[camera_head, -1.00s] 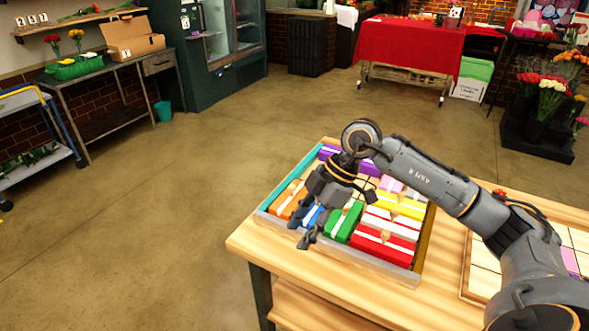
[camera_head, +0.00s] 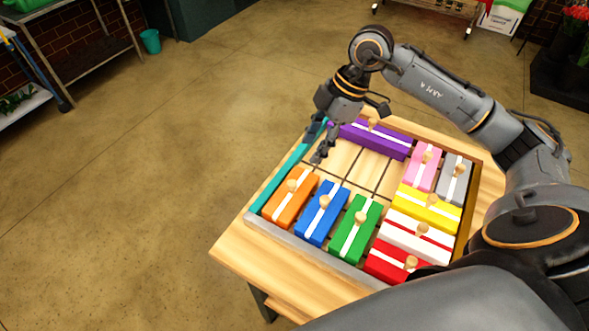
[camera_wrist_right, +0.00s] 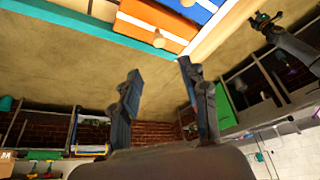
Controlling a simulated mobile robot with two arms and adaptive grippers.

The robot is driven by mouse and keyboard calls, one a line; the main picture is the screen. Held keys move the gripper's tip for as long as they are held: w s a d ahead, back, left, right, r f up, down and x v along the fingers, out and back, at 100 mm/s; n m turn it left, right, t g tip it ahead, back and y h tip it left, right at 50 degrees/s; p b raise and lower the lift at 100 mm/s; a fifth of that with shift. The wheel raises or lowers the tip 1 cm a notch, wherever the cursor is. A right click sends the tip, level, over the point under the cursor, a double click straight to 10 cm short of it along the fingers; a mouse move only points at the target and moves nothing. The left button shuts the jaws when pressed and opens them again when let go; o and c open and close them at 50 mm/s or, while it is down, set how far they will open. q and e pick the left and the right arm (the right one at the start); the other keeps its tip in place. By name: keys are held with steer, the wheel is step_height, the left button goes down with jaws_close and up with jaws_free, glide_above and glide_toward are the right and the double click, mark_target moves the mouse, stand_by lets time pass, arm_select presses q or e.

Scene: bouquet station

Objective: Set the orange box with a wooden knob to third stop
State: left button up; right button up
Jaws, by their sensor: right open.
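The orange box (camera_head: 290,197) has a white stripe and a round wooden knob (camera_head: 292,185). It sits in the front left corner of the sliding-block tray, beside the teal left wall and left of the blue box. My right gripper (camera_head: 316,143) is open and empty, above the tray's left side just behind the orange box, apart from it. In the right wrist view the open fingers (camera_wrist_right: 159,67) point toward the orange box (camera_wrist_right: 150,28) and its knob. A dark arm with a gripper (camera_wrist_right: 262,20), seemingly my left one, shows small at upper right; its jaws are unclear.
In the tray, the blue box (camera_head: 322,212) and green box (camera_head: 355,228) stand to the right. The purple box (camera_head: 375,138) lies at the back. Bare wooden floor (camera_head: 362,172) lies between. The teal wall (camera_head: 285,180) and grey front rail (camera_head: 310,250) bound the tray.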

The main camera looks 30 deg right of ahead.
steer(key=p, duration=0.1)
glide_toward(293, 182)
steer(key=a+f, duration=0.1)
steer(key=f, duration=0.1)
steer(key=p+x, duration=0.1)
steer(key=x, duration=0.4)
steer(key=shift+a+f, duration=0.15)
steer(key=shift+a, duration=0.05)
steer(key=shift+w+a+f, duration=0.1)
steer(key=shift+a+f, duration=0.05)
steer(key=shift+f, duration=0.4)
jaws_close()
arm_select(q)
steer(key=r, duration=0.2)
steer(key=w, duration=0.1)
steer(key=shift+d+r, duration=0.25)
steer(key=shift+r, duration=0.15)
